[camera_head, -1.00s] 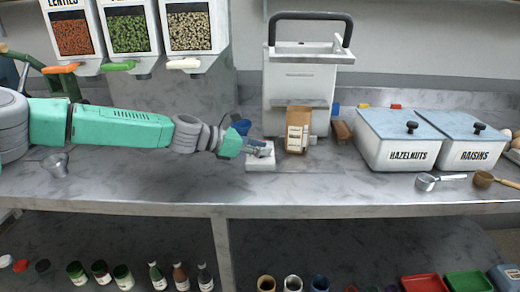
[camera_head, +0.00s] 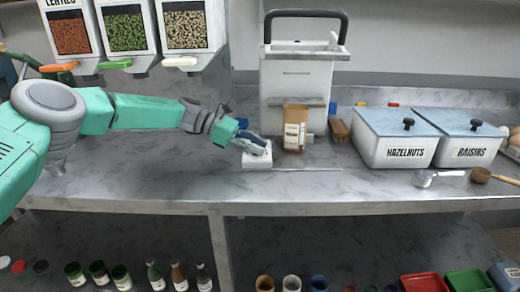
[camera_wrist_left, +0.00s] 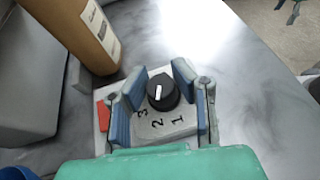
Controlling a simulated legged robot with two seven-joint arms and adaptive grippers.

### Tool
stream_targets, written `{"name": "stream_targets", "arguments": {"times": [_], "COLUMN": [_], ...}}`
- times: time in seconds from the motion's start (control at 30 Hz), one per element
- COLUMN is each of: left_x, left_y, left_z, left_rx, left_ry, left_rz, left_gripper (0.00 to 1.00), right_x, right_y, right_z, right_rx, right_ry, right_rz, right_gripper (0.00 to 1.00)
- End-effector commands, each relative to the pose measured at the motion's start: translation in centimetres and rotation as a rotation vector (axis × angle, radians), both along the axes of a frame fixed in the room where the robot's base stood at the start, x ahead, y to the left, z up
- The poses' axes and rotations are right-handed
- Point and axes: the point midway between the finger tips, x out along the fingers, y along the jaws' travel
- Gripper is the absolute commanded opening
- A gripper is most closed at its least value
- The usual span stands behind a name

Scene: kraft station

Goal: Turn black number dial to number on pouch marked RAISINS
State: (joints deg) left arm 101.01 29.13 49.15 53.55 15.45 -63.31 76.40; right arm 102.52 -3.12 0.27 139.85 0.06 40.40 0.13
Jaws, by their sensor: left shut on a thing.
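The black number dial (camera_wrist_left: 162,91) stands on a white base (camera_wrist_left: 187,135) marked 1, 2 and 3. A white pointer line shows on its top, on the side away from the numbers in the left wrist view. My left gripper (camera_wrist_left: 161,74) has its blue-grey fingers on both sides of the dial, shut on it. In the head view my left gripper (camera_head: 254,144) hides the dial above the white base (camera_head: 257,161). A brown pouch (camera_head: 295,128) stands just right of it; its label is too small to read. My right gripper is not in view.
A white machine with a dark handle (camera_head: 298,80) stands behind the pouch. The counter's front is mostly clear.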

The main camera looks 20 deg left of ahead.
Motion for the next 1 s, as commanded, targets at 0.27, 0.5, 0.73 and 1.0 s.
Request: {"name": "stream_targets", "arguments": {"times": [0.27,0.5,0.73,1.0], "left_x": [0.12,0.13,0.13,0.14], "left_y": [0.55,0.63,0.67,0.61], "left_z": [-0.77,-0.69,-0.68,-0.63], "left_rx": [0.012,0.012,0.012,0.011], "left_ry": [0.003,0.005,0.005,0.004], "left_rz": [-0.093,-0.123,-0.125,-0.125], "left_gripper": [0.0,0.0,0.0,0.46], "right_x": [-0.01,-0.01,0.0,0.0], "right_y": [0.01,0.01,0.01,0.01], "right_z": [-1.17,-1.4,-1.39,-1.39], "right_rx": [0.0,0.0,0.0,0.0], "right_ry": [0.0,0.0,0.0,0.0], "right_rz": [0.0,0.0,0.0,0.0], "right_gripper": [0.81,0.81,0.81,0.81]}}
